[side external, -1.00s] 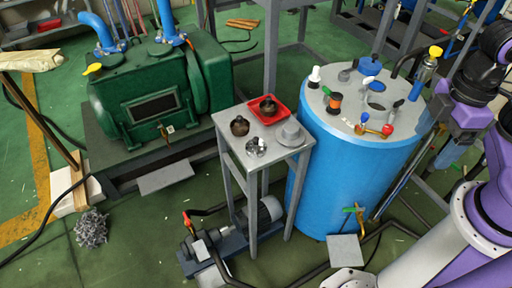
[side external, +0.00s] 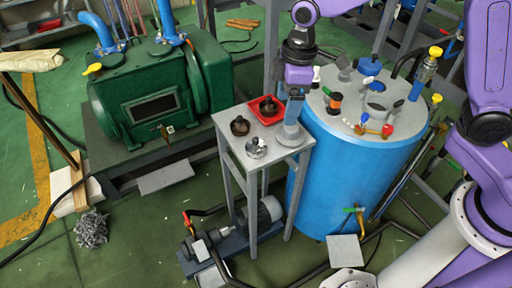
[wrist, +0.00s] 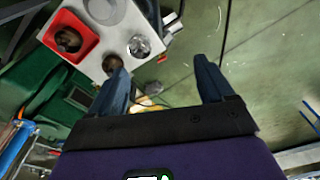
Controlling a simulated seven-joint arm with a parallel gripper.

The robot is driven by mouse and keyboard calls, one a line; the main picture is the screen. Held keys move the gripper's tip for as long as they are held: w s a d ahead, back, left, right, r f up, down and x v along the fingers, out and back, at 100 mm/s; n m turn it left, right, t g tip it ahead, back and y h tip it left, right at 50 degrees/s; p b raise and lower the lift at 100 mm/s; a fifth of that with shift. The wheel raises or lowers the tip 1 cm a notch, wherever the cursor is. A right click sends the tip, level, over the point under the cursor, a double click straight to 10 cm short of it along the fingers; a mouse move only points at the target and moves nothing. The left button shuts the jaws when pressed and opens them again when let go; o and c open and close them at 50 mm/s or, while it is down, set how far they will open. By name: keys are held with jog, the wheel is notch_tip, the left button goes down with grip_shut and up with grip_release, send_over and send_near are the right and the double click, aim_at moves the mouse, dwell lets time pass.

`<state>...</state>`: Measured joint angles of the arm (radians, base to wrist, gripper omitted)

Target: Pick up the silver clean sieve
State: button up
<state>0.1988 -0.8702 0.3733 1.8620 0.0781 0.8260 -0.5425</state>
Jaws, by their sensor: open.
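The silver sieve (side external: 256,148) is a small shiny piece near the front edge of a small grey stand table (side external: 226,118). In the wrist view the silver sieve (wrist: 139,46) lies beyond the fingertips, nearer the left finger. My gripper (side external: 292,118) is open and empty, pointing down over the table's right side. In the side view its fingers cover part of a grey round flanged piece (side external: 291,138). The wrist view shows my gripper (wrist: 162,68) with its two fingers wide apart and nothing between them.
A brown, dirty-looking piece (side external: 239,126) sits left on the table. A red tray (side external: 254,103) at the back holds another dark piece (side external: 267,106). A blue drum (side external: 335,180) with valves stands right of the table. A green pump (side external: 130,85) stands left. The table is crowded.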

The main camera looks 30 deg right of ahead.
send_near(256, 138)
jog(key=f, duration=0.4)
jog(key=a+f, duration=0.1)
jog(key=f, duration=0.7)
jog(key=shift+w+a+f, duration=0.1)
jog(key=shift+a+f, duration=0.05)
jog(key=shift+f, duration=0.1)
jog(key=c, duration=0.9)
